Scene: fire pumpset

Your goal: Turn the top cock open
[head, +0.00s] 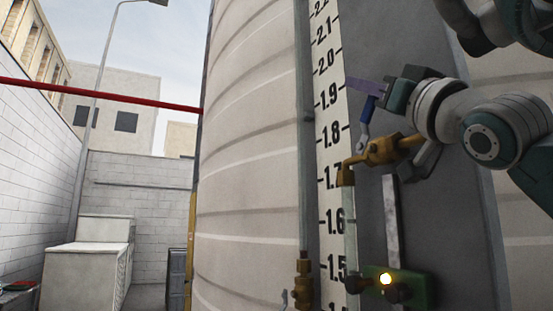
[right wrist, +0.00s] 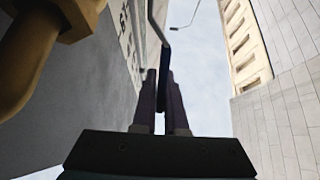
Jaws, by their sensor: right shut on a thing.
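The top cock (head: 385,150) is a brass valve body at the upper end of the sight tube (head: 350,205), beside the white level scale. Its blue lever (head: 364,132) stands up from the brass body, tilted slightly right at the top. My right gripper (head: 368,90) comes in from the right, above the brass body, and is shut on the upper part of the lever. In the right wrist view the dark blue lever (right wrist: 162,92) lies between the two purple fingers (right wrist: 161,100). Brass (right wrist: 30,55) fills the upper left there. My left gripper is not in view.
The numbered level scale (head: 333,160) and a vertical pipe (head: 304,130) run up the large ribbed tank (head: 250,150). A lower brass fitting (head: 303,285) and a green bracket (head: 418,287) with a glowing lamp (head: 386,279) sit below. A grey panel (head: 445,230) lies behind.

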